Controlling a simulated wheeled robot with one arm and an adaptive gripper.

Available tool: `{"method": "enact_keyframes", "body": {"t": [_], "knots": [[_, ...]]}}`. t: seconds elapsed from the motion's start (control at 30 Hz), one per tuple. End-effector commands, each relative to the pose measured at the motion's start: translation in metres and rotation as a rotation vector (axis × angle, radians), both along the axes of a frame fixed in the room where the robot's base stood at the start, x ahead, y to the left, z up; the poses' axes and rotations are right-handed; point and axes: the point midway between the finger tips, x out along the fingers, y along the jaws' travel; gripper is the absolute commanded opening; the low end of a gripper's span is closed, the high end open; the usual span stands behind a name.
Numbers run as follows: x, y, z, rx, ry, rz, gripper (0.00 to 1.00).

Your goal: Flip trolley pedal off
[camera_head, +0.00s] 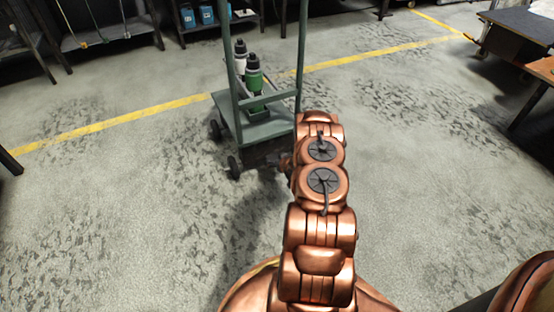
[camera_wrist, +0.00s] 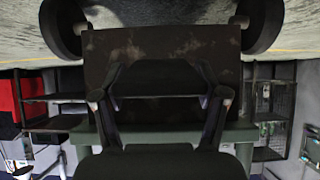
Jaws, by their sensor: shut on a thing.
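The green trolley (camera_head: 262,131) stands on the floor ahead in the head view, with its upright handle frame rising from it. My arm reaches its near right side and hides the pedal and most of my gripper there. The wrist view looks upside down, with the floor at the top. In it, a dark, worn pedal plate (camera_wrist: 160,45) lies between two black wheels. My gripper (camera_wrist: 160,76) has its fingers at this plate and is shut on it. The fingertips are dark against it, so the exact contact is hard to see.
A green bottle (camera_head: 254,78) and a white bottle (camera_head: 240,58) with black tops stand on the trolley. A yellow line (camera_head: 165,107) crosses the floor behind it. Shelving stands at the back and a table (camera_head: 525,27) at the right. The floor around the trolley is clear.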

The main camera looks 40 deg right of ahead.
Motion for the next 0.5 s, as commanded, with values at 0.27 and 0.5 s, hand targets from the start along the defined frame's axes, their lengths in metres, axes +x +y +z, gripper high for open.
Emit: {"method": "enact_keyframes", "body": {"t": [0.27,0.5], "knots": [[0.0017,-0.0016,0.0054,0.026,0.073,-0.001,0.10],[0.0022,-0.0020,0.0054,0.030,0.086,-0.003,0.10]]}}
